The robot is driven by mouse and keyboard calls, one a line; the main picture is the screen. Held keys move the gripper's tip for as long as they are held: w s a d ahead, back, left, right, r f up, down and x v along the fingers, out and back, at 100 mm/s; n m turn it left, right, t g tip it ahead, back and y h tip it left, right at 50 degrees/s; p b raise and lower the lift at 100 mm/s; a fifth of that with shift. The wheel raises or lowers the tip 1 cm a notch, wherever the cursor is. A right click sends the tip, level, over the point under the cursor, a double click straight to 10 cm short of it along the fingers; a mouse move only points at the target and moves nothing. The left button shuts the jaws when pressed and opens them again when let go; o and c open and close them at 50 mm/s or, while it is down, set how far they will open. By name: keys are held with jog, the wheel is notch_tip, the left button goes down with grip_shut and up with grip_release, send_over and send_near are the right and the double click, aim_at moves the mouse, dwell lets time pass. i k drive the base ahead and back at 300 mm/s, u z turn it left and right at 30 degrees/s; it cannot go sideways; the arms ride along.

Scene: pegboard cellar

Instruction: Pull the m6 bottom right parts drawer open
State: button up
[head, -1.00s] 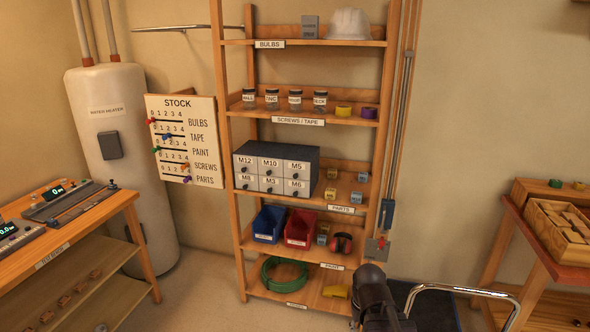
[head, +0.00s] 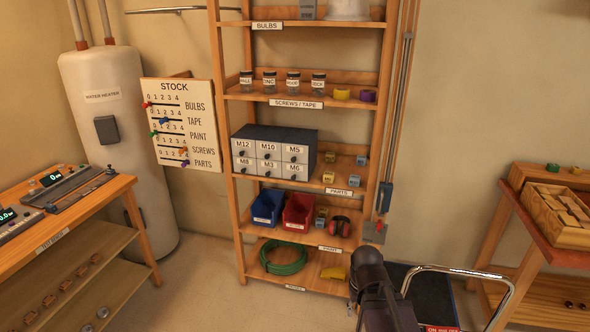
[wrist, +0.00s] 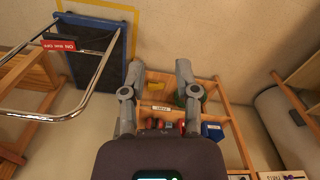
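The M6 drawer (head: 294,172) is the bottom right drawer of a grey parts cabinet (head: 303,136) on the middle shelf of the wooden rack. It has a light front with a label and looks shut, flush with the drawers around it. The M5 drawer (head: 295,153) is above it and the M3 drawer (head: 270,168) is to its left. My gripper (wrist: 159,68) shows in the wrist view with its two fingers spread apart and nothing between them. It is away from the drawer, which I cannot make out in the wrist view.
Below the cabinet are a blue bin (head: 267,207), a red bin (head: 298,210) and red earmuffs (head: 340,226). Small boxes (head: 329,177) sit right of the cabinet. A workbench (head: 70,230) is at the left.

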aim_at(293, 171)
jog(key=z, duration=0.05)
jog(key=k, duration=0.65)
jog(key=u, duration=0.5)
jog(key=i, duration=1.7)
jog(key=z, duration=0.35)
